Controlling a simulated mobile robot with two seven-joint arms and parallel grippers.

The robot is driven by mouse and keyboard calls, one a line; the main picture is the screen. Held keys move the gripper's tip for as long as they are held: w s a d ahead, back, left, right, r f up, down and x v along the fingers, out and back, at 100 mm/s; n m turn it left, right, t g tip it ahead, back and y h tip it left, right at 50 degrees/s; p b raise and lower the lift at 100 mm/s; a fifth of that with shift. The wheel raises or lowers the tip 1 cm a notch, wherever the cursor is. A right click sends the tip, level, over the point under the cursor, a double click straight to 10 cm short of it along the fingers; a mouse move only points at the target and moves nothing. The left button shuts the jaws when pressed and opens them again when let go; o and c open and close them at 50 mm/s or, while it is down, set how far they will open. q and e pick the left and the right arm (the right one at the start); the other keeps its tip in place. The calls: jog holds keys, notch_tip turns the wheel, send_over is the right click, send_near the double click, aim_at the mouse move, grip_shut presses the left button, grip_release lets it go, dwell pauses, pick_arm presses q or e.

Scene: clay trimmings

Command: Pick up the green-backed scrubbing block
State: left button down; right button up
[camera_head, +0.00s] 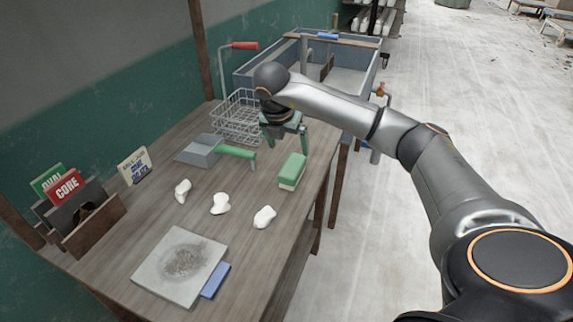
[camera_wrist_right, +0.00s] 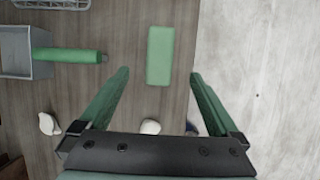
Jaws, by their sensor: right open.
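The green-backed scrubbing block (camera_head: 292,170) lies on the wooden bench near its right edge, green side up with a pale layer below. In the wrist view the block (camera_wrist_right: 160,55) shows upright in the picture, between and beyond the fingertips. My right gripper (camera_head: 285,143) is above the bench, a little behind the block in the head view. Its two green fingers (camera_wrist_right: 160,74) are spread apart with nothing between them, and the block is apart from them. My left gripper is not in view.
A grey scoop (camera_head: 200,151) with a green handle lies left of the block, by a wire basket (camera_head: 237,118). White lumps (camera_head: 220,203) lie in front, then a grey slab (camera_head: 178,264) and a blue piece (camera_head: 215,281). A sink (camera_head: 345,55) stands behind.

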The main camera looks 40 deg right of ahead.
send_over(293, 165)
jog(key=s+a, duration=0.1)
jog(key=a, duration=0.1)
notch_tip(293, 165, down, 4)
jog(key=shift+s+f, duration=0.15)
jog(key=shift+x, duration=3.05)
jog(key=shift+f, duration=0.25)
jog(key=c, duration=1.5)
